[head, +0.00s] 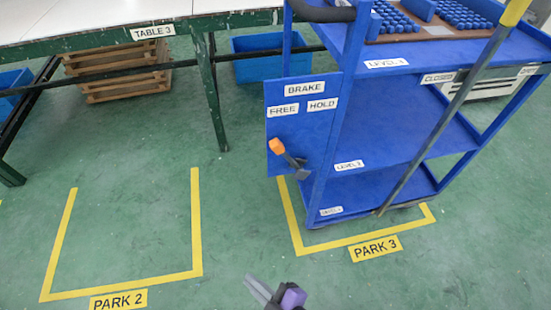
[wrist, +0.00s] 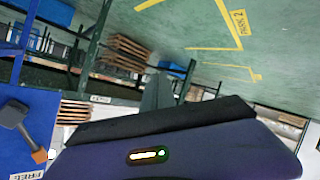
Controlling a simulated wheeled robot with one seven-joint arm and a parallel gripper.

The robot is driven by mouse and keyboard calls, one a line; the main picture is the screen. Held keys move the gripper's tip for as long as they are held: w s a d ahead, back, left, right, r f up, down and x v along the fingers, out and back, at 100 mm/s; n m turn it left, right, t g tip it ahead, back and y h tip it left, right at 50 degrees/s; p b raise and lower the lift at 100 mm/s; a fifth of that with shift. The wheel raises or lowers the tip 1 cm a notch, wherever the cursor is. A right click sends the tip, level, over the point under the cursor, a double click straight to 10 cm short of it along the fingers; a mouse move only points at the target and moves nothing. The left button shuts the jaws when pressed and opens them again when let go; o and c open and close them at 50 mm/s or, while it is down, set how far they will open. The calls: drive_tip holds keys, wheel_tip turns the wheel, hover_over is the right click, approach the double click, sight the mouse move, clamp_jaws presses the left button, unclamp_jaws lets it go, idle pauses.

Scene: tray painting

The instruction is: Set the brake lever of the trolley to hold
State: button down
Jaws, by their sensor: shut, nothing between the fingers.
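The blue trolley (head: 400,120) stands in the PARK 3 bay. On its left side is a blue brake panel (head: 290,130) with a FREE label (head: 284,109) at left and a HOLD label (head: 322,104) at right. The brake lever (head: 290,157) has an orange tip (head: 276,146) and leans up and left, to the FREE side. In the wrist view the lever (wrist: 18,122) is at the left edge, above the FREE label (wrist: 27,174). My gripper (head: 258,288) is shut and empty at the bottom of the head view, below and apart from the lever.
Table 3 (head: 110,45) stands at upper left, with wooden pallets (head: 115,72) and a blue crate (head: 262,60) beneath. A pole with a yellow end (head: 440,125) leans across the trolley. The floor around the PARK 2 bay (head: 130,230) is clear.

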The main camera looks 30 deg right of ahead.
drive_tip(key=w+a+r+n+t+h+p, duration=0.1)
drive_tip(key=w+a+n+h+p, duration=0.1)
drive_tip(key=w+n+h+p, duration=0.3)
drive_tip(key=w+a+r+h+p, duration=0.1)
drive_tip(key=w+a+h, duration=0.15)
drive_tip(key=w, duration=0.45)
drive_tip(key=s+d+r+h, duration=0.1)
drive_tip(key=d+r+h, duration=0.3)
drive_tip(key=r+h, duration=0.2)
drive_tip(key=s+d+r+m+t+h, duration=0.1)
drive_tip(key=s+d+r+h, duration=0.1)
drive_tip(key=r+h, duration=0.4)
drive_tip(key=shift+s+d+t, duration=0.2)
drive_tip(key=shift+d+t, duration=0.1)
drive_tip(key=shift+d, duration=0.55)
drive_tip(key=shift+w+d+r, duration=0.1)
drive_tip(key=p, duration=0.1)
approach(287, 156)
drive_tip(key=w+d, duration=0.3)
drive_tip(key=w, duration=0.2)
drive_tip(key=shift+w+d+r, duration=0.2)
drive_tip(key=shift+w+r, duration=0.15)
drive_tip(key=shift+r, duration=0.1)
